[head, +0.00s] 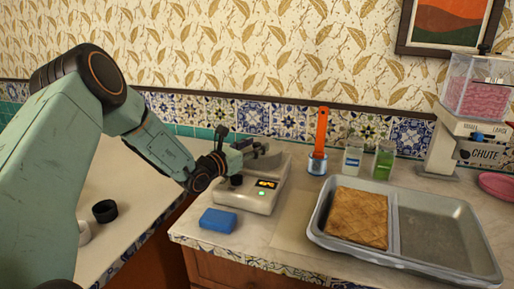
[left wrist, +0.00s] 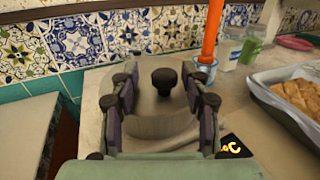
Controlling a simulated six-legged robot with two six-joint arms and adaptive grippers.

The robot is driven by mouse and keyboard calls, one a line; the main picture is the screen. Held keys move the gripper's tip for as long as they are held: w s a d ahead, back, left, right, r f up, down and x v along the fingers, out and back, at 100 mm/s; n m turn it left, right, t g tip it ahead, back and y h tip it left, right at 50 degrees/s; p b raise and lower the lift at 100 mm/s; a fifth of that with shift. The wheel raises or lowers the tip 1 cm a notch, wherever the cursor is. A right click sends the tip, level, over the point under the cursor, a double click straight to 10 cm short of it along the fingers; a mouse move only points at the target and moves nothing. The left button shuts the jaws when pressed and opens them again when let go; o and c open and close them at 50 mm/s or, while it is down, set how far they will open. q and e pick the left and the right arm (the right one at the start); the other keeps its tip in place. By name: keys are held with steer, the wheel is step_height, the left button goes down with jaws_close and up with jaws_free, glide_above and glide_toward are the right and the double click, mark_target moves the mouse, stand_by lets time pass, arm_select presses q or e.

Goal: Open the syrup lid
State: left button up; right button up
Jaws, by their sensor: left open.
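In the left wrist view a round grey lid (left wrist: 160,122) with a black knob (left wrist: 164,78) shows between my fingers. My left gripper (head: 256,148) is over the warmer. In the left wrist view the left gripper (left wrist: 162,72) is open, one finger on each side of the knob, with gaps. Contact cannot be told. In the head view the gripper hides most of the lid. My right gripper is not in view.
A blue sponge (head: 217,220) lies in front of the warmer. A blue cup with an orange-handled tool (head: 321,130) and two jars (head: 353,158) stand to the right. A metal tray (head: 440,235) with pastry (head: 358,217) fills the right front. A tiled wall is behind.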

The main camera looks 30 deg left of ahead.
arm_select(q)
steer(key=shift+w+d+r, duration=0.2)
steer(key=shift+d+r, duration=0.25)
steer(key=shift+w+a+f, duration=0.2)
steer(key=shift+w+f, duration=0.15)
steer(key=shift+c, duration=0.5)
steer(key=shift+s+d+r, duration=0.1)
steer(key=shift+s+r, duration=0.15)
steer(key=shift+s, duration=0.05)
steer(key=c, duration=0.5)
steer(key=shift+w+f, duration=0.1)
jaws_close()
